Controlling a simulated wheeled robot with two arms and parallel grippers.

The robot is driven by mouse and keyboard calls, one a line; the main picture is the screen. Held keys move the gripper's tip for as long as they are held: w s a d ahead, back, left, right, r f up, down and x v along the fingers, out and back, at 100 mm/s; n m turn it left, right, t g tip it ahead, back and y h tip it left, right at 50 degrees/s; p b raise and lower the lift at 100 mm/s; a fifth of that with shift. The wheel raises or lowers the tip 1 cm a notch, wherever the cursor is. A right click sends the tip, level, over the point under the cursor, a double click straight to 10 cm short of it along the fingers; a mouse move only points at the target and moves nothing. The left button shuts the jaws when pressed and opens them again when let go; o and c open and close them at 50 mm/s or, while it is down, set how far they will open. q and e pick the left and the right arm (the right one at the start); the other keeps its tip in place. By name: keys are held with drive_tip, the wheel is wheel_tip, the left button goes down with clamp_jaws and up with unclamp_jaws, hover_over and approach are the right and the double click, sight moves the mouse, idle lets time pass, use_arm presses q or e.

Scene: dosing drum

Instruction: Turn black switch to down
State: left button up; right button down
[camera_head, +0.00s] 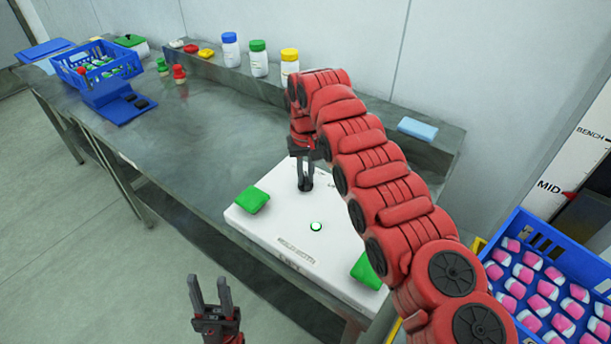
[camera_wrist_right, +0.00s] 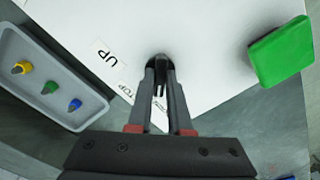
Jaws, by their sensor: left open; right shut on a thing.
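The black switch (camera_wrist_right: 158,61) stands on the white panel (camera_head: 250,227) in the right wrist view. My right gripper (camera_head: 305,186) is shut on it, and the fingers (camera_wrist_right: 160,82) hide part of it. Labels run beside it on the panel. I cannot tell which label the switch points at. My left gripper (camera_head: 209,296) is open and empty, low in the head view, apart from the panel.
A grey tray (camera_wrist_right: 38,75) with small coloured pieces lies beside the panel. A blue crate (camera_head: 511,329) of pink-white items stands right. Bottles line the back shelf.

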sight(305, 178)
idle(0.3)
drive_tip(key=c, duration=0.8)
unclamp_jaws()
drive_tip(key=shift+c, duration=0.2)
drive_tip(key=shift+r, duration=0.35)
wheel_tip(305, 178, up, 5)
drive_tip(key=shift+a+f+p, duration=0.15)
drive_tip(key=shift+p, duration=0.2)
wheel_tip(305, 178, up, 12)
drive_tip(key=p, duration=1.1)
